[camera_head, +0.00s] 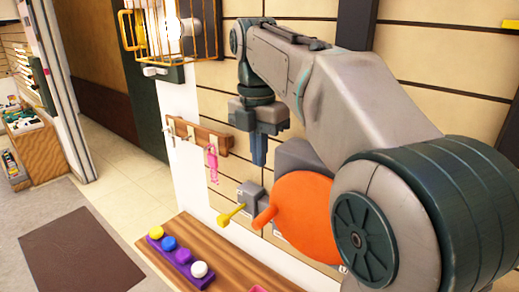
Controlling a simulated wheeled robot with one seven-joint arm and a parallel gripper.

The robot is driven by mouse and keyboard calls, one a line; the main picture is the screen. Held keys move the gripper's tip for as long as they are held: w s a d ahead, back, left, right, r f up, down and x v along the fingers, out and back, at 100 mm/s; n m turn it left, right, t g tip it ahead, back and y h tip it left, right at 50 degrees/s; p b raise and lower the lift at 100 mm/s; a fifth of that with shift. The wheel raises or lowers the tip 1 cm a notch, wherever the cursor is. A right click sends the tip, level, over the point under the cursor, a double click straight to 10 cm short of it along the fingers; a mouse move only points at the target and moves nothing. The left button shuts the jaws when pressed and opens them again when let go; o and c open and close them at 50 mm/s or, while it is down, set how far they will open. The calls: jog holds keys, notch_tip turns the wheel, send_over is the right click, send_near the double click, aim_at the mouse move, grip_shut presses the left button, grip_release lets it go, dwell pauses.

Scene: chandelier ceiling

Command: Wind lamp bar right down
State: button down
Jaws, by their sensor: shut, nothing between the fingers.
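A large orange disc (309,222) with an orange peg handle (264,218) sticking out to the left stands at the wall, in front of a grey housing (297,156). My arm hides part of its right side. My gripper (258,163) points down above and left of the disc, with its fingers together and empty. It appears apart from the disc and handle. No lamp bar can be made out clearly in this view.
A yellow lever (231,215) sits on a small grey box (250,195) left of the disc. A pink item (212,163) hangs from a wooden hook rail (202,136). An orange wire cage (203,32) is above. A wooden bench (222,262) below holds coloured knobs (183,256).

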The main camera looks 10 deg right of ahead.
jog(key=c, duration=1.8)
grip_release()
jog(key=shift+r, duration=0.2)
jog(key=o, duration=0.5)
jog(key=shift+s+d+m, duration=0.1)
jog(key=shift+m, duration=0.2)
jog(key=shift+o, duration=0.3)
jog(key=s+d+f+m+t+b, duration=0.1)
jog(key=s+d+f+m, duration=0.1)
jog(key=s+f+m, duration=0.2)
notch_tip(320, 180, down, 3)
jog(key=m, duration=0.4)
jog(key=shift+s+d+r+m, duration=0.15)
jog(key=shift+s+d+m, duration=0.15)
jog(key=shift+s+m, duration=0.1)
jog(key=s+d+f+m+t+b, duration=0.1)
jog(key=s+f+m+t, duration=0.1)
jog(key=s+f+m, duration=0.45)
jog(key=n+t+h+b, duration=0.9)
jog(key=n+h+b, duration=0.4)
jog(key=n, duration=0.3)
send_near(265, 218)
jog(key=x, duration=0.7)
jog(key=f+p+x, duration=0.1)
jog(key=x, duration=0.3)
jog(key=shift+w+a+f, duration=0.15)
jog(key=shift+w, duration=0.2)
